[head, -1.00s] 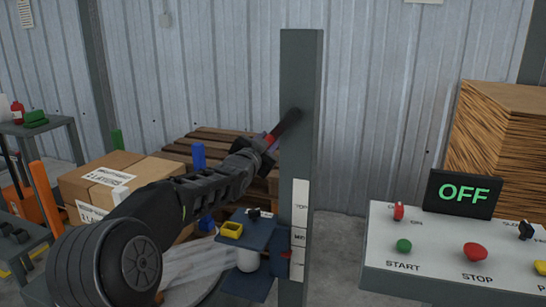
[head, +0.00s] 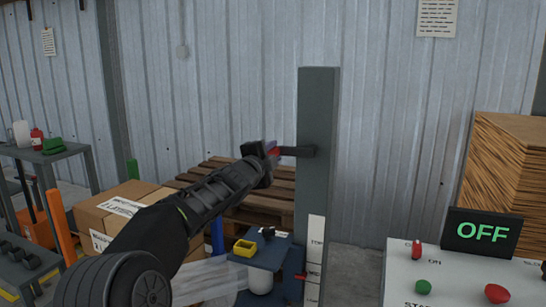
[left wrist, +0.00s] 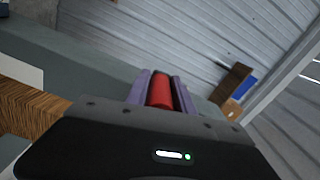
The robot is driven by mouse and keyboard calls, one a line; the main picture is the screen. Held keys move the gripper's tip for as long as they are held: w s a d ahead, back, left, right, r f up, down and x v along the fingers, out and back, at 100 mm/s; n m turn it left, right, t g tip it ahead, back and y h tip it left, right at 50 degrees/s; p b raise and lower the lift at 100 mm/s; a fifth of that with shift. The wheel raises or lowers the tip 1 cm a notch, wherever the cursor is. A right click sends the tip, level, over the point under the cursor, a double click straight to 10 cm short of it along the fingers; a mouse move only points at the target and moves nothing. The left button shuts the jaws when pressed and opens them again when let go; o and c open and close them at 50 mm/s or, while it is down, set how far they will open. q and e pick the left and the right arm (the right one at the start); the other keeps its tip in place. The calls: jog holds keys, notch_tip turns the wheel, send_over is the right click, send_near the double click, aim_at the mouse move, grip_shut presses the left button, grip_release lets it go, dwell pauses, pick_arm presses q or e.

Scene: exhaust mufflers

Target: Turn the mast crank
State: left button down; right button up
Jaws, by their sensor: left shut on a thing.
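The grey mast (head: 318,170) stands upright in the middle of the head view. Its dark crank arm (head: 297,151) points left from a hub on the mast. My left gripper (head: 268,153) is at the outer end of the crank, shut on the red crank handle (head: 273,153). In the left wrist view the red handle (left wrist: 160,90) lies between the two purple fingers. A blue platform (head: 270,259) sits low beside the mast, with a red pointer (head: 300,276) near the label strip (head: 316,243), below its TOP mark. My right gripper is out of view.
A control panel (head: 455,270) with a display (head: 482,232) reading OFF stands at the right. A yellow box (head: 245,247) sits on the platform. Cardboard boxes (head: 125,208) and a wooden pallet (head: 225,172) lie behind my left arm.

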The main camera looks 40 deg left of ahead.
pick_arm(q)
jog(key=shift+d+r, duration=0.1)
jog(key=shift+r, duration=0.45)
jog(key=c, duration=1.5)
grip_release()
jog(key=o, duration=0.4)
jog(key=shift+f, duration=0.15)
jog(key=shift+m, duration=0.3)
jog(key=shift+f, duration=0.1)
jog(key=b+v, duration=0.1)
jog(key=v, duration=0.6)
jog(key=shift+s+d, duration=0.15)
jog(key=shift+s, duration=0.2)
